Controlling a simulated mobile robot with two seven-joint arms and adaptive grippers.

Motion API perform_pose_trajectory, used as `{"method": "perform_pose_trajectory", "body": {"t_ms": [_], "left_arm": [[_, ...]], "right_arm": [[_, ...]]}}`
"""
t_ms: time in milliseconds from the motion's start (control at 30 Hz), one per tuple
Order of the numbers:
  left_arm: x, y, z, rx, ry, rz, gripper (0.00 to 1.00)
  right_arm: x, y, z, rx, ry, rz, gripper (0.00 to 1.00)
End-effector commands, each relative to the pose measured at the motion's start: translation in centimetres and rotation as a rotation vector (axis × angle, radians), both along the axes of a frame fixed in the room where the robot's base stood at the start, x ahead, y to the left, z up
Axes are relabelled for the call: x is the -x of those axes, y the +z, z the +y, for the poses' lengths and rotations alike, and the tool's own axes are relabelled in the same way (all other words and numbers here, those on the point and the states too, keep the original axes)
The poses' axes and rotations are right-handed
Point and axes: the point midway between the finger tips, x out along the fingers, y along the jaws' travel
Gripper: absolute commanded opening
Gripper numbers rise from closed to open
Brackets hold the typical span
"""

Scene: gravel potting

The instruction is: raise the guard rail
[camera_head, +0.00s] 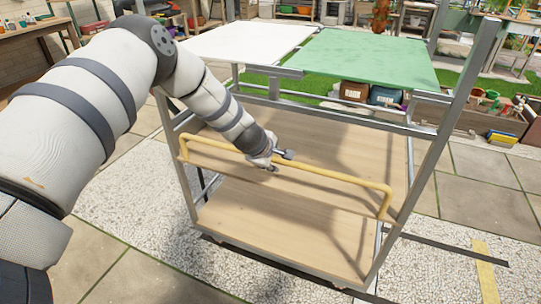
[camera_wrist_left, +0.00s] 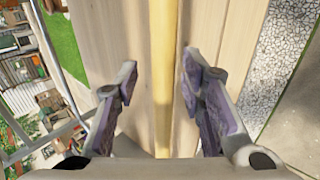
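The guard rail (camera_head: 340,176) is a yellow bar with bent-down ends along the front of the metal-framed cart, at the level of its upper wooden shelf. My left gripper (camera_head: 272,160) is at the rail's middle, reaching down from above. In the left wrist view the rail (camera_wrist_left: 164,45) runs straight up the picture between the two spread fingers (camera_wrist_left: 158,82), with a gap on each side. The fingers do not touch it there. How deep the rail sits between them is hard to tell. My right gripper is not in view.
The cart's lower wooden shelf (camera_head: 270,237) is bare. A white panel (camera_head: 245,41) and a green panel (camera_head: 365,60) lie across the top behind the rail. A cart post (camera_head: 433,155) stands at the right. Paving surrounds the cart.

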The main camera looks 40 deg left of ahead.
Motion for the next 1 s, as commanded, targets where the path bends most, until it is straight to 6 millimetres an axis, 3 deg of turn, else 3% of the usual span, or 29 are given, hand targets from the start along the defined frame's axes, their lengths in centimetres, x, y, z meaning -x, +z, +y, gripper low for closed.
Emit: {"method": "perform_pose_trajectory", "body": {"t_ms": [300, 433, 1000], "left_arm": [[4.9, 6.3, -1.3, 0.003, -0.002, -0.005, 0.36], [6.4, 8.0, -1.6, 0.001, -0.001, -0.004, 0.36], [7.4, 8.5, -1.9, -0.006, -0.008, 0.004, 0.36]], "right_arm": [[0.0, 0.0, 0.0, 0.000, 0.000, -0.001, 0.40], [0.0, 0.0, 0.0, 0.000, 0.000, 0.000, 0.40], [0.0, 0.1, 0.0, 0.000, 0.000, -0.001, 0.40]]}}
